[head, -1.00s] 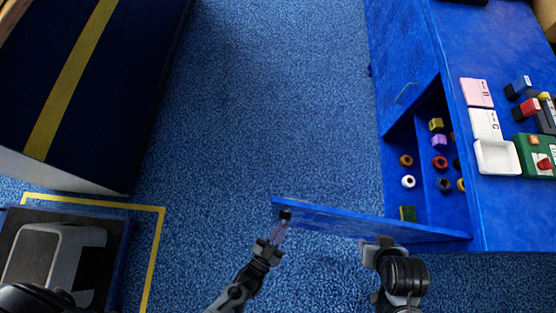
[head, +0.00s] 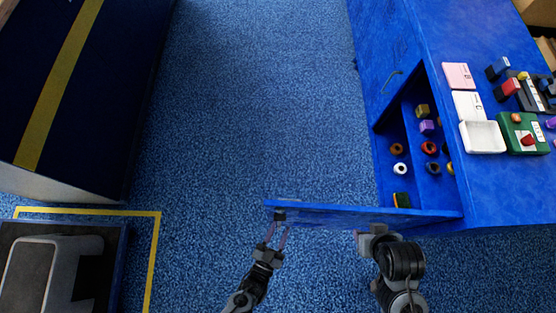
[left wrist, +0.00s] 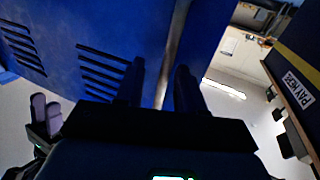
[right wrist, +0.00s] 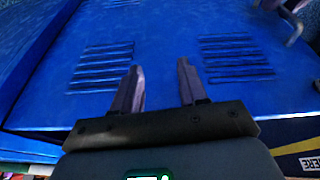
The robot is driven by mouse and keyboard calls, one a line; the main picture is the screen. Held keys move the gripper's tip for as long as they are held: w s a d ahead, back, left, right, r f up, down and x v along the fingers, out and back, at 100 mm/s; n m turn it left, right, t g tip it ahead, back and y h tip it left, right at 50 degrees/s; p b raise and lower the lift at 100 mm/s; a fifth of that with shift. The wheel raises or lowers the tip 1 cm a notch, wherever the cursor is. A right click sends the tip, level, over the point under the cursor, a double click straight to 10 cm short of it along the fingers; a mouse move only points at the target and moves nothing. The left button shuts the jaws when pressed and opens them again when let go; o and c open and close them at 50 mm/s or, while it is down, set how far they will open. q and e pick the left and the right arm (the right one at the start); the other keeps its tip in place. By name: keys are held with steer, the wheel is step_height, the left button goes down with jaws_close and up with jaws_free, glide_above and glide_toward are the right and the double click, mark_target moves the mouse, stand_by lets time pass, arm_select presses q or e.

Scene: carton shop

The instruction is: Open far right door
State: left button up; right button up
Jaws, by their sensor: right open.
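The blue door (head: 340,214) at the near end of the blue cabinet stands swung out, roughly square to the cabinet front. Its free edge is on the left. My left gripper (head: 278,230) is at that free edge. In the left wrist view, the slotted door panel (left wrist: 105,55) and its pale edge show between and beyond the parted fingers (left wrist: 160,85); contact is unclear. My right gripper (head: 366,240) is on the near side of the door, close to its face. In the right wrist view its fingers (right wrist: 160,85) are apart and empty before the slotted panel (right wrist: 165,65).
The open compartment (head: 388,165) holds several small coloured pieces. A further cabinet door (head: 378,45) with a handle is shut. Trays and blocks lie on the cabinet top (head: 440,20). A dark box with a yellow stripe (head: 60,85) stands left; carpet (head: 260,100) between is clear.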

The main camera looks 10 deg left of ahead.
arm_select(q)
steer(key=shift+a, duration=0.15)
steer(key=v, duration=1)
steer(key=shift+s+p, duration=0.35)
steer(key=shift+p, duration=0.1)
